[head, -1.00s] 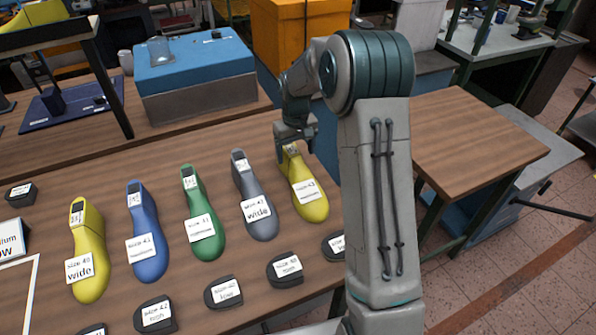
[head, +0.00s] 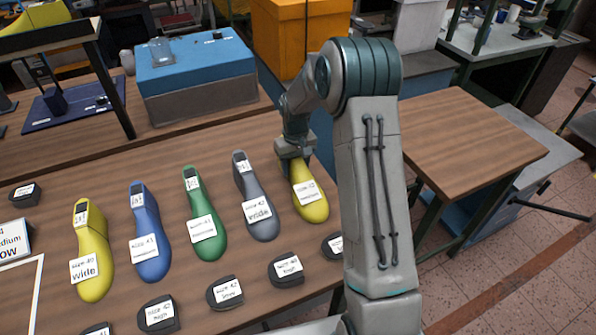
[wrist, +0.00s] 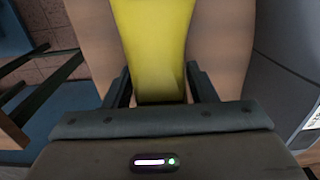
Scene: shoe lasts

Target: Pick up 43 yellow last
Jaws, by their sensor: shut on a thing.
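A yellow last (head: 311,206) with a white label lies at the right end of the row of lasts in the head view; the label's number is too blurred to read surely. My gripper (head: 294,160) is at its far, narrow end and hides that end. In the wrist view the yellow last (wrist: 158,50) runs between the two fingers of my gripper (wrist: 160,88). The jaws are shut on it. It appears still on the table. Another yellow last (head: 93,270) labelled "wide" lies at the left end of the row.
A grey last (head: 262,228) lies close left of the held one, then a green last (head: 205,225) and a blue last (head: 150,258). Several dark labelled pieces (head: 225,292) lie in front. A blue-topped box (head: 196,70) stands behind. A separate wooden table (head: 470,140) is at right.

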